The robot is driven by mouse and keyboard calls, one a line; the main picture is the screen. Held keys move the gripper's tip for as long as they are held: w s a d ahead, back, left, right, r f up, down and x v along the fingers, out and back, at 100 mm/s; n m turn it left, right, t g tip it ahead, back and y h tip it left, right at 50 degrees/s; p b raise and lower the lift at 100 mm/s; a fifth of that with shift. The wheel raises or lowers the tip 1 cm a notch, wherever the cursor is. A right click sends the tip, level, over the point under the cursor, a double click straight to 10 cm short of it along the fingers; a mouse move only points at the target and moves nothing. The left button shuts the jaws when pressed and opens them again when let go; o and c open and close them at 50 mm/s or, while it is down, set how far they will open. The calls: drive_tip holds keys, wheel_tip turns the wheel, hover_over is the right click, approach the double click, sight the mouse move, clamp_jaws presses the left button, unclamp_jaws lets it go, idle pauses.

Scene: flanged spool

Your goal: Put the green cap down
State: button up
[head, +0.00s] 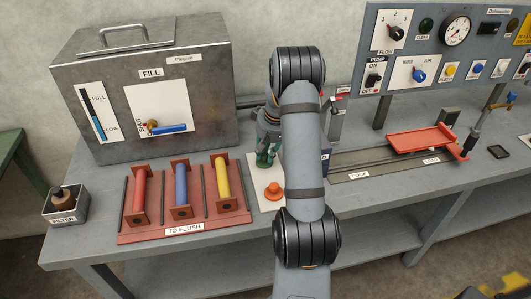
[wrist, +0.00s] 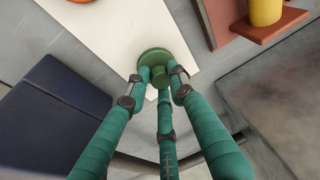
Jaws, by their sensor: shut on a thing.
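My gripper (wrist: 158,78) has teal fingers and is shut on the green cap (wrist: 152,56), a round flanged piece with a small knob, in the wrist view. The cap lies over the lower corner of a white mat (wrist: 115,30); I cannot tell whether it touches the mat. In the head view my gripper (head: 264,158) points down at the back of the white mat (head: 262,204), and the cap is hard to make out between the fingers. An orange cap (head: 273,191) sits on the mat, in front of my gripper.
A red rack (head: 150,226) with red, blue and yellow spools stands left of the mat. A grey metal tank (head: 85,70) is behind it. A dark blue block (wrist: 50,110) is close to my fingers. A red tray (head: 420,138) on a rail and a control panel are at right.

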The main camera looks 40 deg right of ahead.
sight(264, 153)
drive_tip(key=o, duration=1.1)
drive_tip(key=shift+c, duration=0.2)
drive_tip(key=shift+r, duration=0.5)
drive_tip(key=v, duration=1.1)
drive_tip(key=shift+p, duration=0.45)
drive_tip(key=shift+s, duration=0.15)
drive_tip(key=b+x, duration=0.1)
drive_tip(key=x, duration=1.1)
drive_tip(key=shift+f, duration=0.2)
wheel_tip(264, 153, up, 3)
drive_tip(key=shift+f+p, duration=0.15)
drive_tip(key=shift+p, duration=0.15)
drive_tip(key=shift+r, duration=0.4)
